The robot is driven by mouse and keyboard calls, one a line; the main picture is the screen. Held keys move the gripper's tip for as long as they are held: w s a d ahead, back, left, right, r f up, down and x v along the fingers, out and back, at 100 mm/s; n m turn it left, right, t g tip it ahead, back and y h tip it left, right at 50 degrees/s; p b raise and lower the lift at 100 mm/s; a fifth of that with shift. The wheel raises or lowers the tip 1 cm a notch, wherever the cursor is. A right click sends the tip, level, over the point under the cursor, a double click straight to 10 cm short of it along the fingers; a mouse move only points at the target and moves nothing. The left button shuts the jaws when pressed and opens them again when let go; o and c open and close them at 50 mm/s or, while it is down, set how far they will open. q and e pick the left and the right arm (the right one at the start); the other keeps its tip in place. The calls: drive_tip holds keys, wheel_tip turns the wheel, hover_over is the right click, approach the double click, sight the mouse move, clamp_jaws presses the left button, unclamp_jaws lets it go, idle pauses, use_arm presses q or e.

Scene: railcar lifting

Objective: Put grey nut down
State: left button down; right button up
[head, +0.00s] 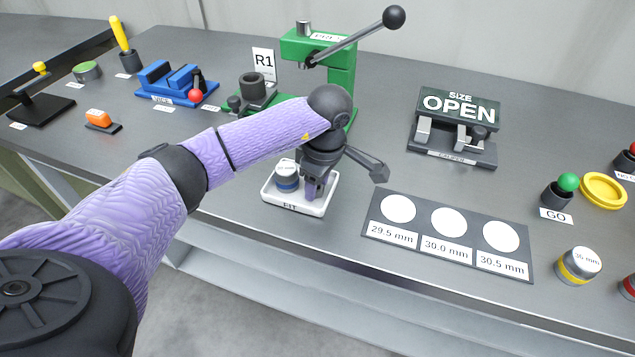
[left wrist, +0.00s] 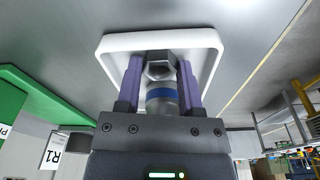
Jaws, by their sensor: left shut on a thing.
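My left gripper (head: 316,190) points down into the white tray marked FIT (head: 275,204). It is shut on the grey nut (left wrist: 160,67), which shows between the purple fingers in the left wrist view. The nut is low over the tray floor; whether it touches the floor cannot be told. In the head view the fingers hide the nut. A grey cylinder with a blue band (head: 287,178) stands in the tray just left of the gripper. It also shows in the left wrist view (left wrist: 162,97), close to the nut. My right gripper is not in view.
A dark board with white discs (head: 448,222) lies right of the tray. The green press (head: 330,62) and a dark OPEN gauge (head: 455,130) stand behind. A blue vise (head: 178,83) is at back left. A yellow-banded cylinder (head: 578,266) is at right.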

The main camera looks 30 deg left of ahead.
use_arm(q)
drive_tip(key=c, duration=0.6)
unclamp_jaws()
drive_tip(key=o, duration=0.4)
drive_tip(key=shift+c, duration=0.2)
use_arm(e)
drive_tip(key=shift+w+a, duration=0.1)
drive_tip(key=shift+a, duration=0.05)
use_arm(q)
wheel_tip(320, 180, up, 12)
drive_tip(key=d+p, duration=0.1)
drive_tip(key=p, duration=0.2)
drive_tip(key=shift+d, duration=0.25)
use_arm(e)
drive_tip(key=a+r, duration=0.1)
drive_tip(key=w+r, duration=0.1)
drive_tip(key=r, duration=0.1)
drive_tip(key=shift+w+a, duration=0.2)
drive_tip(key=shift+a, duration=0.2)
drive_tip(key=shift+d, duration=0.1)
